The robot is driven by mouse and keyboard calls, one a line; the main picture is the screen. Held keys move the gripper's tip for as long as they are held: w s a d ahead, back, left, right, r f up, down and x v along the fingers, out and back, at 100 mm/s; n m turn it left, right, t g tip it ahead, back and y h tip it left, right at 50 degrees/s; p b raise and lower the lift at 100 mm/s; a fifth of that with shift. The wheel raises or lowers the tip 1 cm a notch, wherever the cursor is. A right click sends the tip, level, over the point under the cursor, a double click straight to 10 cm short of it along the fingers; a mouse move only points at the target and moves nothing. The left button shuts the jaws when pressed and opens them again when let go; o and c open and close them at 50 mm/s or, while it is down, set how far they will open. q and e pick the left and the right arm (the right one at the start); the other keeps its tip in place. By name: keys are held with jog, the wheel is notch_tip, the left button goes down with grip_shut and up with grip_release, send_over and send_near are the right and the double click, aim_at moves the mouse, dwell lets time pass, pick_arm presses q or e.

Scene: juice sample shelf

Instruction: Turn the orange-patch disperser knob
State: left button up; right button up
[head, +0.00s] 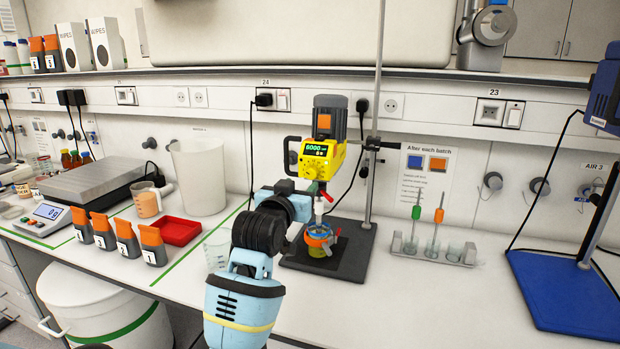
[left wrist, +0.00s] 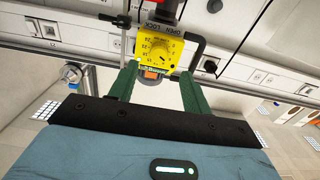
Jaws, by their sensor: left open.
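The disperser (head: 318,155) is a yellow unit with a grey motor housing, a lit green display reading about 6000 and an orange patch (head: 323,121) on top. It hangs on a stand above a small jar (head: 318,243). In the left wrist view its yellow face shows the round numbered knob (left wrist: 161,48), with "OPEN LOCK" lettering above. My left gripper (left wrist: 159,74) is open and empty, its two green fingers pointing toward the yellow face, apart from the knob in that picture. In the head view my left gripper (head: 304,190) is just below the disperser; its fingers are partly hidden. My right gripper is not seen.
A vertical stand rod (head: 375,110) rises just right of the disperser. A test-tube rack (head: 433,250) and a blue stand base (head: 565,295) are to the right. Orange-topped containers (head: 126,238), a red tray (head: 178,231) and a white bucket (head: 199,175) are to the left.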

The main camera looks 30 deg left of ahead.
aim_at(311, 175)
pick_arm(q)
jog(key=shift+x, duration=3.35)
jog(key=shift+d, duration=0.1)
jog(key=c, duration=1)
jog(key=shift+n, duration=0.3)
jog(key=n, duration=0.5)
jog(key=shift+d+n, duration=0.1)
jog(key=shift+n, duration=0.3)
jog(key=n, duration=0.5)
jog(key=shift+n, duration=0.3)
